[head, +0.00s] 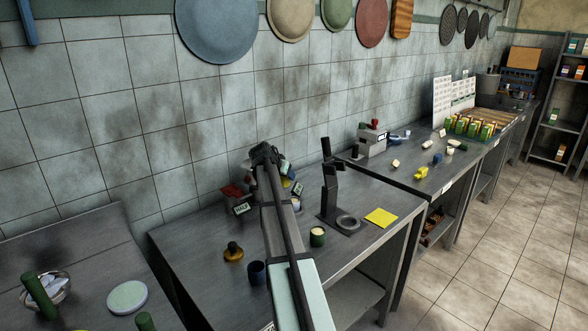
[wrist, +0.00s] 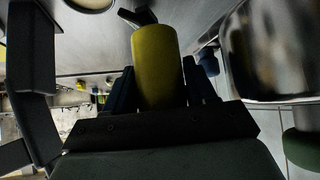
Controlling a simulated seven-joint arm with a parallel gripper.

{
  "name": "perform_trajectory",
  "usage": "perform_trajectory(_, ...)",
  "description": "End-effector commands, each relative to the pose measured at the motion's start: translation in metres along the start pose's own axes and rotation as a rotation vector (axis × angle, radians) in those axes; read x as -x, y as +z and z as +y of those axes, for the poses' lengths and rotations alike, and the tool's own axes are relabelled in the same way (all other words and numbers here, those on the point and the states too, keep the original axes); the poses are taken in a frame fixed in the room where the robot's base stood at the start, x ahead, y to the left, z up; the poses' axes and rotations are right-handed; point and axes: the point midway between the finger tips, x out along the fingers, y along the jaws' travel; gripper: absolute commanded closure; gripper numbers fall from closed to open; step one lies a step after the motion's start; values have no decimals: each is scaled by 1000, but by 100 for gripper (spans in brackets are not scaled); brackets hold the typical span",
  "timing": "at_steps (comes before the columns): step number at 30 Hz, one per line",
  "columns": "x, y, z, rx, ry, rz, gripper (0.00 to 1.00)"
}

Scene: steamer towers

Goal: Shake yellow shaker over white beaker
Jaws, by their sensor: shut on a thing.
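My gripper (wrist: 160,95) is shut on the yellow shaker, with one dark finger on each side of it. The yellow shaker (wrist: 158,60) is a plain cylinder in the middle of the wrist view. In the head view only a small yellow patch (head: 286,183) shows beside the far end of my arm, and it may be the shaker. My arm and gripper hide much of that part of the table. I cannot pick out the white beaker for certain in either view. Any contents of the shaker are not visible.
A black stand (head: 331,195) and a yellow square (head: 381,217) are right of my arm. A shiny metal vessel (wrist: 270,50) is close on the right in the wrist view.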

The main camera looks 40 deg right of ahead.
Motion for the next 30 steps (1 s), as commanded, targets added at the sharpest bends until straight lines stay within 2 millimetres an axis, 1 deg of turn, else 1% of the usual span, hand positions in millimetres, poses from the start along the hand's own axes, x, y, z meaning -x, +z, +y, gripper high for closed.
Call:
perform_trajectory(1,13,11,3,-2,2,2,99)
perform_trajectory(3,24,20,3,-7,8,1,99)
perform_trajectory(6,37,29,4,-13,13,1,99)
perform_trajectory(9,44,34,5,-17,19,1,99)
perform_trajectory(13,48,36,5,-20,21,1,99)
perform_trajectory(23,47,36,4,-23,18,-1,99)
perform_trajectory(30,46,38,4,-91,-47,-63,99)
